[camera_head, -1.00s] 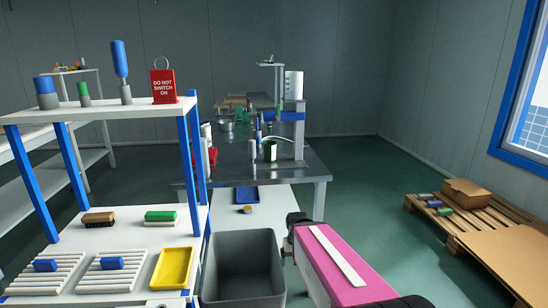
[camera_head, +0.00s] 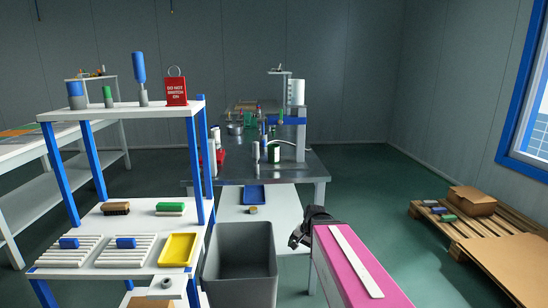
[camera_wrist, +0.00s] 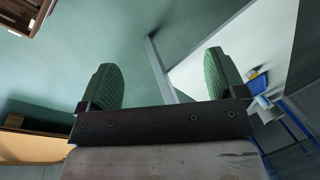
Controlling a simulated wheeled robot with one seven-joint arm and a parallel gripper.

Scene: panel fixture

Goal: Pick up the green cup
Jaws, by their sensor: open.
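A small green cup-like object (camera_head: 274,155) with a pale patch stands on the grey metal table (camera_head: 233,171) in the head view. It is small there, and its details are hard to tell. My gripper shows in the wrist view (camera_wrist: 161,83) with two green ribbed fingers spread wide and nothing between them. In the head view my pink arm reaches forward at the lower right, and its dark end is below and in front of the metal table, well apart from the green object. The cup is not recognisable in the wrist view.
A blue-posted shelf (camera_head: 130,110) stands at left, with a green-topped cylinder (camera_head: 107,97) and a red sign (camera_head: 176,90) on top. A grey bin (camera_head: 240,262) stands left of my arm. A pallet (camera_head: 450,238) with boxes lies at right. Green floor is open between.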

